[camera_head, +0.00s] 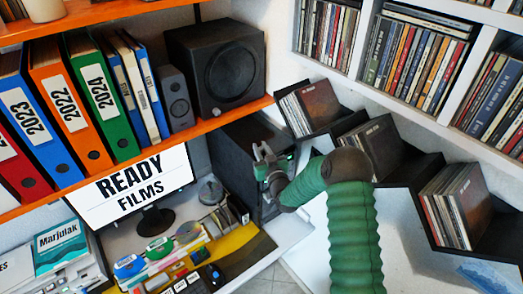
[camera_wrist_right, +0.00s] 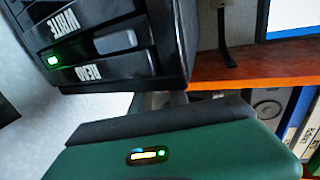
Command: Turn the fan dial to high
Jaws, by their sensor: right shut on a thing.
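A black tower unit (camera_head: 238,148) stands under the orange shelf, right of the monitor. Its front has READ and WRITE labels and a green light, and the unit also shows close up in the right wrist view (camera_wrist_right: 105,45). My right gripper (camera_head: 268,165), on a green arm, is at the tower's front, shut on a small part there. In the right wrist view its green housing fills the lower part, and the fingertips are mostly hidden behind it. I cannot make out the fan dial or its setting. My left gripper is not in view.
The orange shelf (camera_head: 150,150) with binders and a black speaker (camera_head: 222,65) overhangs the tower. A monitor (camera_head: 135,190) and a cluttered desk lie left. Black disc holders (camera_head: 385,145) and white shelves of discs stand right. Pale floor shows at the bottom.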

